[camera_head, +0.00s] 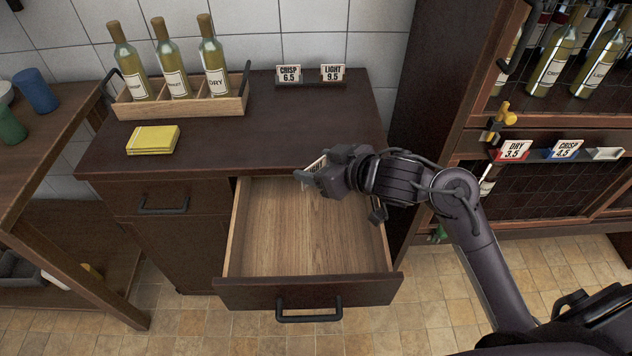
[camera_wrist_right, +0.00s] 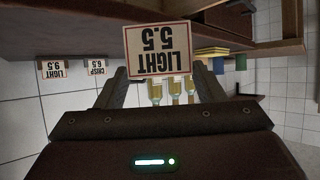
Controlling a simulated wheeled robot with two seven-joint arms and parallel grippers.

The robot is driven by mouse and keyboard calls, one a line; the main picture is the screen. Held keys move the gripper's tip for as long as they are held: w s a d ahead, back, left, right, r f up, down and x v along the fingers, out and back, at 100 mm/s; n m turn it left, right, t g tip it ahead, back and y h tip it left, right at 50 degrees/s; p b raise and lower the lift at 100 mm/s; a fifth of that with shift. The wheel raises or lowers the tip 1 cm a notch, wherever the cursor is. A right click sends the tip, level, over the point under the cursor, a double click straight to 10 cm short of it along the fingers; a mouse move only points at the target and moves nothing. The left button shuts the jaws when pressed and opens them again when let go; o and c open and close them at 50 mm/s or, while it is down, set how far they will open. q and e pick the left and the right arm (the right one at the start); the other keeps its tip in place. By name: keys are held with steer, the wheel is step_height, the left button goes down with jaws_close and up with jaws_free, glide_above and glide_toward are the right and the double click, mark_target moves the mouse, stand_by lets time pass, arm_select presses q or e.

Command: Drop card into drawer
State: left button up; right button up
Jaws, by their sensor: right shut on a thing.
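My right gripper (camera_head: 312,177) is above the back part of the open drawer (camera_head: 310,240). It is shut on a white card (camera_wrist_right: 158,50) reading "LIGHT 5.5", which appears upside down in the right wrist view. In the head view only a thin edge of the card shows at the fingertips. The drawer is pulled out from the dark cabinet, and its visible wooden floor is empty. My left gripper is not in view.
On the cabinet top (camera_head: 230,160) stand a wooden tray (camera_head: 180,110) with three bottles, a yellow pad (camera_head: 152,139) and a holder with two cards (camera_head: 332,73). A rack at right holds more cards (camera_head: 515,150). A side table (camera_head: 40,150) stands left.

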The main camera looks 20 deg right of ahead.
steer(key=shift+s+d+f, duration=0.1)
steer(key=shift+s+f, duration=0.15)
steer(key=shift+f, duration=0.5)
arm_select(q)
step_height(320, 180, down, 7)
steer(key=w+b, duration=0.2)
steer(key=b, duration=0.5)
arm_select(e)
step_height(320, 180, down, 6)
steer(key=shift+r, duration=0.25)
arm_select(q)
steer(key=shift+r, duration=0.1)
arm_select(e)
steer(key=o, duration=1)
steer(key=shift+o, duration=0.2)
